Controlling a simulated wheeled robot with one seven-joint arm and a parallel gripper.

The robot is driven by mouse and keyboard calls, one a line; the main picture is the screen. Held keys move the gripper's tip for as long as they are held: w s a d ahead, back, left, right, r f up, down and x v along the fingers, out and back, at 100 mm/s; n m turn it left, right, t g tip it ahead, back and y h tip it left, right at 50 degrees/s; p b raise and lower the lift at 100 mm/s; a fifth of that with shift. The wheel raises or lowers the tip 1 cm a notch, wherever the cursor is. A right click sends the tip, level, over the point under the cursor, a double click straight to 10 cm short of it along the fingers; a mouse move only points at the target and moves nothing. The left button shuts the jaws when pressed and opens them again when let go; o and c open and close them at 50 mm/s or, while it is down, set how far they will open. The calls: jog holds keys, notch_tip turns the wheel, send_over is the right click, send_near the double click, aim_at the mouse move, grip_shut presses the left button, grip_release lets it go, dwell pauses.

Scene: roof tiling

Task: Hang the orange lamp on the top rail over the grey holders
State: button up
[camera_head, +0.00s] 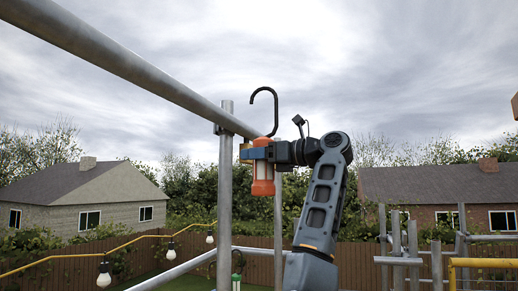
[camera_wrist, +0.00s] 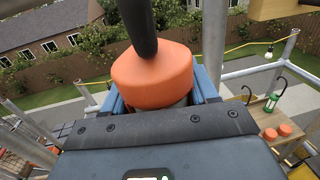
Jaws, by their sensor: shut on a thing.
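The orange lamp (camera_head: 263,187) hangs upright in my gripper (camera_head: 258,153), with a pale middle between orange ends. Its black hook (camera_head: 266,100) rises above it and curves over at the top, with the open side to the left. My gripper is shut on the lamp's upper body. The top rail (camera_head: 150,72) is a thick grey tube that slopes down from the upper left. The hook's tip stands above the rail's line, and I cannot tell whether it is over the rail. In the wrist view the orange cap (camera_wrist: 152,75) sits between the blue fingers. Grey holders cannot be made out.
A grey upright post (camera_head: 225,190) stands just left of the lamp. In the wrist view a wooden table (camera_wrist: 262,125) at the right bears a green lamp with a hook (camera_wrist: 272,101) and orange items (camera_wrist: 277,131). A yellow cable with bulbs (camera_head: 104,274) runs at the lower left.

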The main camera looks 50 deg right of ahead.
jog(key=shift+s+r, duration=0.25)
jog(key=shift+r, duration=0.5)
jog(key=shift+a+x, duration=0.9)
jog(key=shift+x, duration=5.85)
jog(key=shift+s+f+b, duration=0.1)
jog(key=shift+f+b, duration=0.4)
jog(key=shift+f, duration=1.8)
jog(key=o, duration=1.4)
jog(key=shift+o, duration=1.1)
